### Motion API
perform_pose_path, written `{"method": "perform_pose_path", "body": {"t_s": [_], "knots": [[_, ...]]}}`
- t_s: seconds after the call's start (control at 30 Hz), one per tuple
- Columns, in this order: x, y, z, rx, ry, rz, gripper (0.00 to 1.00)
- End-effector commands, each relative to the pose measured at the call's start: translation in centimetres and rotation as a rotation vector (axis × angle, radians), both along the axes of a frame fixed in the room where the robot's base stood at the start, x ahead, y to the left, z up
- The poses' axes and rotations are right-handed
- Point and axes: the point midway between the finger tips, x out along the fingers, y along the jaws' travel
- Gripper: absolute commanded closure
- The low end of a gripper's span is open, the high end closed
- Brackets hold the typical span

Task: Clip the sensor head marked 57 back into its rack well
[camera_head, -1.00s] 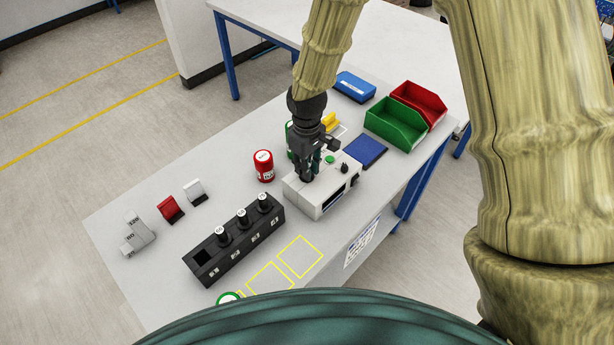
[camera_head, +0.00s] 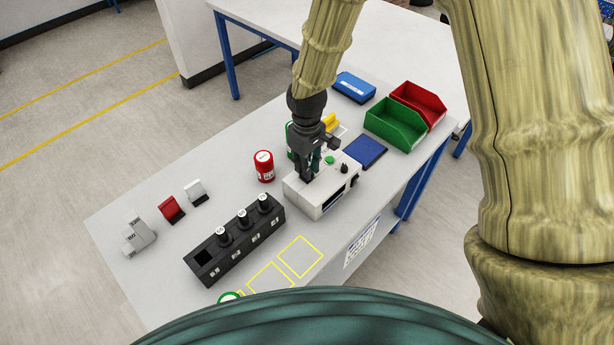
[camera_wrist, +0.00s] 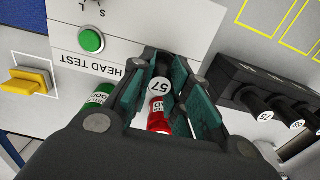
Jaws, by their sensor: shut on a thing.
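The sensor head marked 57 (camera_wrist: 160,88) is black with a white round label and sits between my gripper's fingers in the wrist view. My gripper (camera_head: 308,172) is shut on it, at the left part of the white head test box (camera_head: 318,203). Whether the head is still seated in the box is hidden by the fingers. The black rack (camera_head: 235,252) stands to the left of the box. Three heads stand in its wells, and the well at its left end (camera_head: 203,259) is empty. The rack also shows in the wrist view (camera_wrist: 236,76).
A red canister (camera_head: 264,166) stands behind the rack's right end. A green canister (camera_wrist: 98,98) is close by my gripper. A blue pad (camera_head: 367,151), green bin (camera_head: 396,122) and red bin (camera_head: 421,101) are at right.

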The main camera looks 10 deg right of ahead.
Motion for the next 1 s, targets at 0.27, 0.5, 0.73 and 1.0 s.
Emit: {"method": "perform_pose_path", "body": {"t_s": [0.27,0.5,0.73,1.0], "knots": [[0.0,0.0,0.4,0.0,0.0,0.0,1.0],[0.0,0.0,0.6,0.0,0.0,0.0,1.0],[0.0,0.0,0.9,0.0,0.0,0.0,1.0],[0.0,0.0,1.2,0.0,0.0,0.0,1.0]]}}
